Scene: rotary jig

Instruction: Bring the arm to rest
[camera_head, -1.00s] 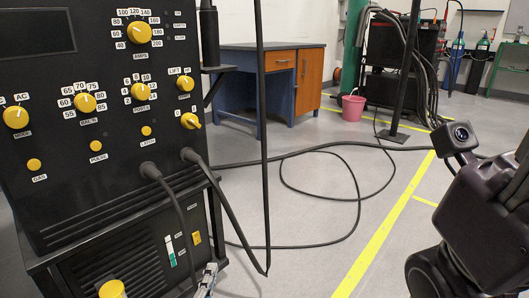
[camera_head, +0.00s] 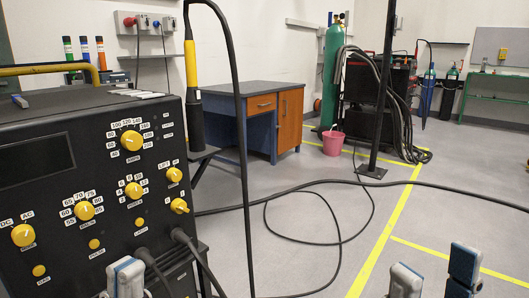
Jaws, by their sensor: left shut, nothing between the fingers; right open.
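My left gripper (camera_head: 126,278) pokes up at the bottom edge of the head view, in front of the lower part of the black welding machine (camera_head: 60,190). Its grey-white fingertips are together and hold nothing. My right gripper (camera_head: 435,272) shows at the bottom right, over the floor. Its two blue and white fingertips stand apart with empty space between them. The rest of both arms is below the picture. Whether the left fingertips touch the machine's front cannot be told.
The machine's front has several yellow knobs (camera_head: 131,140) and cables low down. A yellow and black torch (camera_head: 192,80) stands upright beside it. A desk (camera_head: 250,95), a pink bucket (camera_head: 333,143) and a gas cylinder (camera_head: 331,75) are further back. Cable loops (camera_head: 310,240) lie on otherwise open floor.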

